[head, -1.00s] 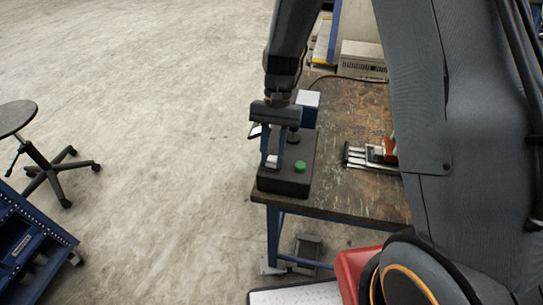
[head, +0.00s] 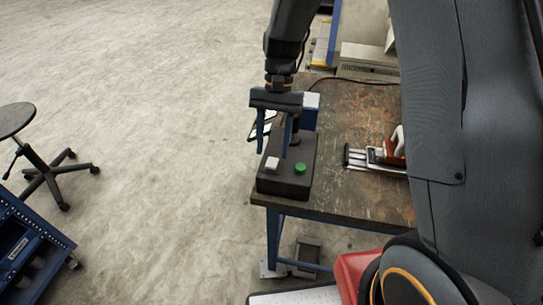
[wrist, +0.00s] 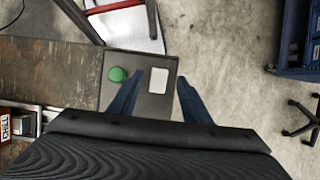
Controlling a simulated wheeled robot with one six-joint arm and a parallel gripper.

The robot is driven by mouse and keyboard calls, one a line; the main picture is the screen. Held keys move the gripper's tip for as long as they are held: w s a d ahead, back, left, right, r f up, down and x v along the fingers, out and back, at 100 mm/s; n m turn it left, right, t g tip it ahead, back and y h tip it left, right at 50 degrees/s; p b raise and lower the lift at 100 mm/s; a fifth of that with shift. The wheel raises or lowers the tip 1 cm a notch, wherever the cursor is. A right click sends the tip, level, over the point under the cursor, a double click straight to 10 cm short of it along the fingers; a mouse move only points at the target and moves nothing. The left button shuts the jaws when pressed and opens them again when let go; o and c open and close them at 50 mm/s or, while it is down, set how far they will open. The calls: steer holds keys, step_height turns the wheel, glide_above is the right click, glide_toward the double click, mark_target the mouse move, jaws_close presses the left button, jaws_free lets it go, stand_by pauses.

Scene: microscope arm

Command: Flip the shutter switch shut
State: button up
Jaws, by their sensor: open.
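A dark box (head: 288,182) lies at the near left corner of the worktable. On its top are a pale square switch (head: 272,163) and a round green button (head: 300,168). I take the pale square to be the shutter switch; whether it is flipped cannot be told. My gripper (head: 272,152) points down above the box, open and empty, its blue fingers apart. In the wrist view the pale switch (wrist: 158,80) shows between the fingertips of my gripper (wrist: 160,80), and the green button (wrist: 117,74) is left of the left finger.
The worn worktable (head: 350,115) extends behind and right of the box. A metal clamp-like tool (head: 370,158) lies to the right. A blue and white block (head: 309,110) stands behind the gripper. A stool (head: 35,150) is on the open floor at left.

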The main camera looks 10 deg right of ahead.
steer(key=shift+b+v, duration=0.4)
steer(key=shift+v, duration=1.6)
steer(key=s+d+n+t+h, duration=0.1)
steer(key=s+d+n+t, duration=0.3)
steer(key=s+d, duration=0.6)
steer(key=shift+s+d+r+t+h+b, duration=0.3)
steer(key=shift+d+t+b, duration=0.1)
steer(key=shift+d+t, duration=0.55)
